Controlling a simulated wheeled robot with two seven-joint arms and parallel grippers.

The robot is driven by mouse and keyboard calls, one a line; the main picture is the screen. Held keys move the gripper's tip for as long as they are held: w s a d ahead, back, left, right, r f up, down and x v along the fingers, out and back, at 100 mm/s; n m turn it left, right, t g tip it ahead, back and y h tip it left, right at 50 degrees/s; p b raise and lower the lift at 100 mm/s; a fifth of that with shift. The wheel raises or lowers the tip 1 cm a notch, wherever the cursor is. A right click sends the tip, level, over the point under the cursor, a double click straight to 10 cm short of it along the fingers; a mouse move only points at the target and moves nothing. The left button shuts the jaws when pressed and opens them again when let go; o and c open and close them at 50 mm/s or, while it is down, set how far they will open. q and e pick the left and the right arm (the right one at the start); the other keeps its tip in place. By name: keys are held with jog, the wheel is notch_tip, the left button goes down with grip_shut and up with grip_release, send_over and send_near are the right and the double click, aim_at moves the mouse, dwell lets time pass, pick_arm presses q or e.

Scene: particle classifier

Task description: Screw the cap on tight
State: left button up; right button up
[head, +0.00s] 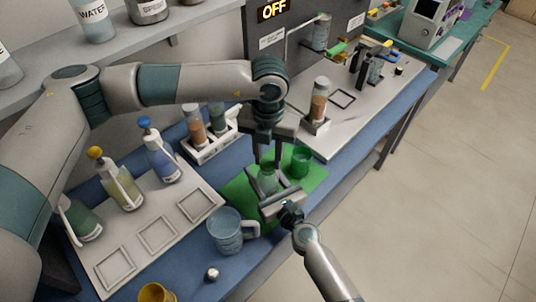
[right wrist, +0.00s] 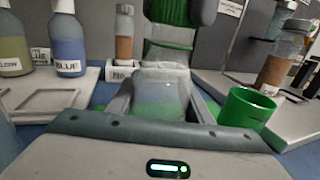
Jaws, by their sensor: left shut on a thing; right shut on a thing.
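A clear jar (head: 267,180) with a pale greenish filling stands upright over the green mat (head: 236,190). My right gripper (head: 280,203) comes in from the lower right and is shut on the jar's body. In the right wrist view the jar (right wrist: 160,92) sits between its two fingers. My left gripper (head: 267,158) points straight down at the jar's top and is shut there. The cap is largely hidden by its fingers, so I cannot tell how it sits on the rim.
A green cup (head: 301,161) stands close right of the jar. A clear blue mug (head: 226,232) stands at the front left, near a small metal piece (head: 212,274). Pump bottles (head: 158,155) stand on a tray at left. A vial rack (head: 211,146) is behind.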

pick_arm(q)
jog(key=shift+f, duration=0.4)
